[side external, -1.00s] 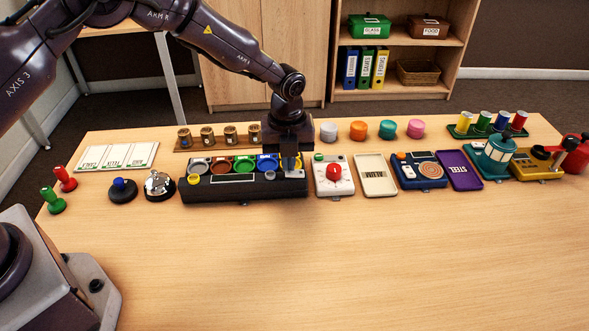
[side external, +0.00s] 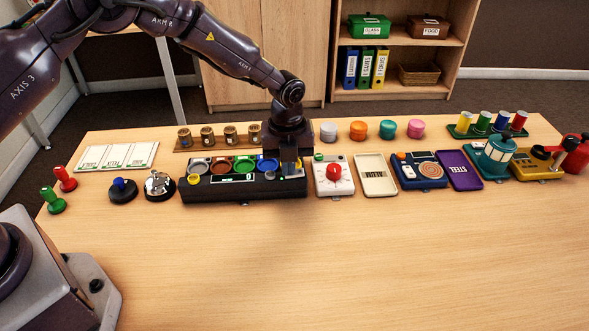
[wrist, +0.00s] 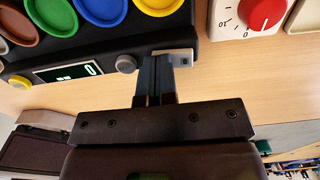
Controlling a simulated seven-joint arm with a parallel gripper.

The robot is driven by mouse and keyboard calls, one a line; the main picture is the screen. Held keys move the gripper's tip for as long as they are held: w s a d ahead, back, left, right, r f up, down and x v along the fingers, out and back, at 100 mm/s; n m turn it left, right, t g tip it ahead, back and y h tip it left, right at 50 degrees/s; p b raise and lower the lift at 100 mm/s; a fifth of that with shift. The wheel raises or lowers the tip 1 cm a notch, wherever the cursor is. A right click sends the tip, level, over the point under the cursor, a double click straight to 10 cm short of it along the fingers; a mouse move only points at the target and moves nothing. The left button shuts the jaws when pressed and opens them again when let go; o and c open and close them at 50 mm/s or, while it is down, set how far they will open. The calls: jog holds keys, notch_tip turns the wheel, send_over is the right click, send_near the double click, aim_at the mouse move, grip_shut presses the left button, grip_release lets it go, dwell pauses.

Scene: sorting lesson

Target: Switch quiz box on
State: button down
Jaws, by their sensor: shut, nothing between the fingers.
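The quiz box (side external: 235,193) is a long black console with a row of coloured round buttons, in the middle left of the table. Its display (wrist: 68,73) is lit in the wrist view and shows a 0 with greenish marks. The display also reads 0 in the side view (side external: 232,178). A grey knob (wrist: 126,63) sits beside the display. A pale switch plate (wrist: 184,55) is at the box's right front corner. My gripper (wrist: 155,62) is shut and empty, its tips at the switch plate and partly covering it. Whether they touch is unclear.
A white timer with a red dial (side external: 333,175) stands close to the right of the box. A desk bell (side external: 159,186) is to its left. Several small jars (side external: 228,133) stand on a wooden strip behind it. The table front (side external: 330,260) is clear.

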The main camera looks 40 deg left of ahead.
jog(key=shift+r, duration=3.5)
jog(key=shift+n, duration=1)
jog(key=s+a+r+n+t, duration=0.2)
jog(key=s+a+r+n, duration=0.1)
jog(key=s+r+n, duration=0.4)
jog(key=s+a+r+n+t, duration=0.1)
jog(key=s+a+r+n, duration=0.2)
jog(key=s+r+n, duration=0.4)
jog(key=s+a+r+n+t, duration=0.2)
jog(key=s+a+r+n, duration=0.2)
jog(key=s+r+n, duration=0.3)
jog(key=s+n, duration=0.4)
jog(key=s, duration=0.4)
jog(key=shift+s+r+t, duration=0.2)
jog(key=shift+r+t, duration=0.1)
jog(key=shift+r, duration=0.05)
